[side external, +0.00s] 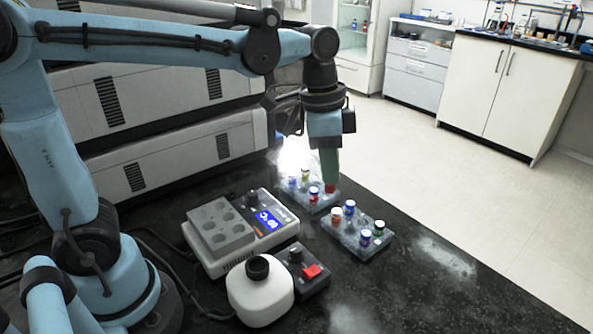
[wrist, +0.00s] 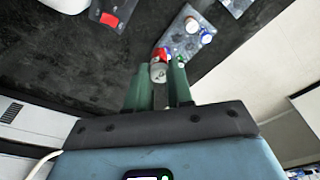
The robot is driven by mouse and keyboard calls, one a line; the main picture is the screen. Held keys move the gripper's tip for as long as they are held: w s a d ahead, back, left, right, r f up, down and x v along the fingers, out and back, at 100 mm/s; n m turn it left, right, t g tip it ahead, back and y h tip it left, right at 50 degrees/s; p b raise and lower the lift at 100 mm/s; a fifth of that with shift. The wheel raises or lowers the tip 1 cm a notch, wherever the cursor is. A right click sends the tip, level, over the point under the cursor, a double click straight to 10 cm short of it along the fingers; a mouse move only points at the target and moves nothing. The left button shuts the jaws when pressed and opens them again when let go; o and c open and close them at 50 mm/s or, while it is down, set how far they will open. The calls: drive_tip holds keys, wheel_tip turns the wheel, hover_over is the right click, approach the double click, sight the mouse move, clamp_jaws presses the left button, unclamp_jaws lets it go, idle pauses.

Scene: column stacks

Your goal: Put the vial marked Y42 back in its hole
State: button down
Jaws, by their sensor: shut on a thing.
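My gripper (side external: 329,178) points down over the far rack (side external: 318,205) in the side external view, its green fingers shut on a red vial (side external: 331,188). In the wrist view, the red vial (wrist: 158,72) with a pale end sits between the fingertips (wrist: 161,64). The held vial is low, at the right part of the far rack; I cannot tell whether it is in a hole or just above one. No marking is legible, so I cannot tell which vial is Y42.
A nearer rack (side external: 349,246) holds several vials with orange, blue and green colours. The counter's right front is clear.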

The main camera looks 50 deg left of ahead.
drive_tip(key=shift+w+d+f, duration=0.15)
drive_tip(key=shift+w+f, duration=1.55)
drive_tip(key=shift+f, duration=0.3)
drive_tip(key=shift+w+d+f, duration=0.2)
drive_tip(key=shift+w+f, duration=1.45)
drive_tip(key=shift+f, duration=0.3)
drive_tip(key=shift+w+d+f, duration=0.15)
drive_tip(key=shift+w+f, duration=1.55)
drive_tip(key=shift+f, duration=0.3)
drive_tip(key=shift+f, duration=1.15)
drive_tip(key=c, duration=0.6)
unclamp_jaws()
drive_tip(key=shift+r, duration=0.15)
drive_tip(key=shift+r, duration=2.9)
